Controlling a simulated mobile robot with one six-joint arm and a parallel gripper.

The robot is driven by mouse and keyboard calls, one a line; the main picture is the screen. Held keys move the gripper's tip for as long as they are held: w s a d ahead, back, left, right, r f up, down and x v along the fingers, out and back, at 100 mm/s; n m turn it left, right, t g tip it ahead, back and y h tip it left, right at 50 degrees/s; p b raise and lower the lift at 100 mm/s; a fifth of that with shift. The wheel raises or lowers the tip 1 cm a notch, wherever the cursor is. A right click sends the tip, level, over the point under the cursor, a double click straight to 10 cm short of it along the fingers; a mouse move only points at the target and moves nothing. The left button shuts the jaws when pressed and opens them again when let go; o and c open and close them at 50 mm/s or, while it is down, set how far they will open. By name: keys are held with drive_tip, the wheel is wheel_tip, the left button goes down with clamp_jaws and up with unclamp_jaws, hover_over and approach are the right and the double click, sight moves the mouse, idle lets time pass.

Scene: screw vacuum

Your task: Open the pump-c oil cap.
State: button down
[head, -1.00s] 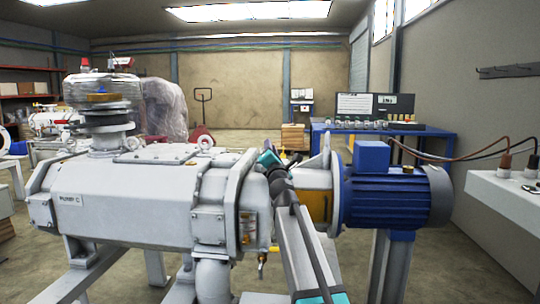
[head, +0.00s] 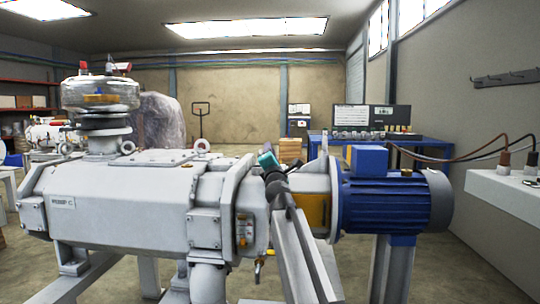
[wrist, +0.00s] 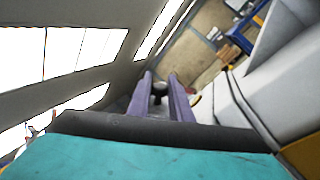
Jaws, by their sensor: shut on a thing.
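Pump C (head: 125,205) is the large pale grey machine at the left and middle of the head view, its label on its left part. My arm reaches up in front of its right end, and my gripper's tips are hidden in that view. In the wrist view the two purple-grey fingers of my gripper (wrist: 160,90) stand close together. A small dark round piece, which looks like the oil cap (wrist: 158,91), sits between them. The fingers are shut on it. Its seat and thread cannot be made out.
A blue motor (head: 385,205) joins the pump's right end, close beside my arm. A white wall unit (head: 500,195) with cables stands at the right. A blue workbench (head: 420,155) is farther back. Open floor lies behind the pump.

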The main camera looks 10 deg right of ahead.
drive_tip(key=shift+d, duration=0.1)
drive_tip(key=c, duration=1.6)
unclamp_jaws()
drive_tip(key=shift+c, duration=0.2)
drive_tip(key=shift+s, duration=0.1)
drive_tip(key=p+v, duration=0.1)
drive_tip(key=v, duration=1.2)
drive_tip(key=shift+s, duration=0.3)
drive_tip(key=shift+f, duration=0.1)
